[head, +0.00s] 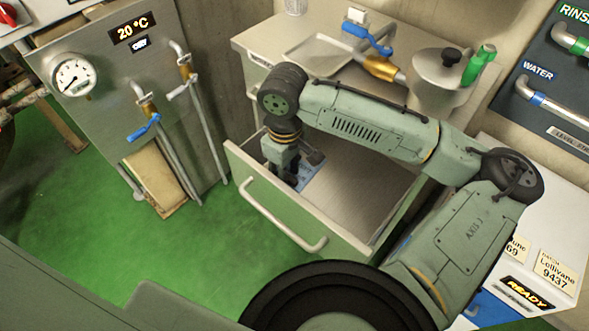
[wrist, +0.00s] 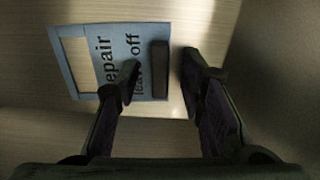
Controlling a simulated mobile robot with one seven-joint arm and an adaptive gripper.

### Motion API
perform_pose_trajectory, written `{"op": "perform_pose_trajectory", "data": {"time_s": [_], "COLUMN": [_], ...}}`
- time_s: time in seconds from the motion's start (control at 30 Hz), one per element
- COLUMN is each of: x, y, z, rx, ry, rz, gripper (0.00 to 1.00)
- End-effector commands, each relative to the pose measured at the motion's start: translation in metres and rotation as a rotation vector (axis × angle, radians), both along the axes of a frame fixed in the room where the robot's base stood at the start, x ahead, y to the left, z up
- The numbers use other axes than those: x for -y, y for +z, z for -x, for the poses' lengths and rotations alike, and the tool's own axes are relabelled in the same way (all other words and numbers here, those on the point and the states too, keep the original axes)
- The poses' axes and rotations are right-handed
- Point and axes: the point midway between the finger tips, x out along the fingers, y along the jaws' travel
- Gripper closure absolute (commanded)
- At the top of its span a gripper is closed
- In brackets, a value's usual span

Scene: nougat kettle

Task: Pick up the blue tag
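The blue tag (wrist: 115,33) lies flat on the bottom of the open drawer (head: 285,212). In the wrist view it has a pale panel, dark lettering reading partly "epair" and "off", and a raised dark block (wrist: 160,68) near its right edge. In the head view only part of the tag (head: 311,176) shows beside my gripper (head: 296,182), which reaches down into the drawer. In the wrist view my gripper (wrist: 160,80) is open, one finger over the tag's lettering, the other right of the tag. The dark block stands between the fingertips, apart from both.
The drawer floor to the right is clear.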

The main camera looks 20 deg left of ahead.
Motion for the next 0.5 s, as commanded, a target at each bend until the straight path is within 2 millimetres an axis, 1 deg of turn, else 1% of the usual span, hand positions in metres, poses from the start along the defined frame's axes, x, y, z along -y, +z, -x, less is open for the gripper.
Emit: {"op": "perform_pose_trajectory", "data": {"time_s": [0.03, 0.07, 0.5], "x": [0.0000, 0.0000, 0.0000], "y": [0.0001, 0.0002, 0.0003], "z": [0.0000, 0.0000, 0.0000], "rx": [0.000, 0.000, 0.000], "ry": [0.000, 0.000, 0.000], "rz": [0.000, 0.000, 0.001], "gripper": [0.69, 0.71, 1.00]}}
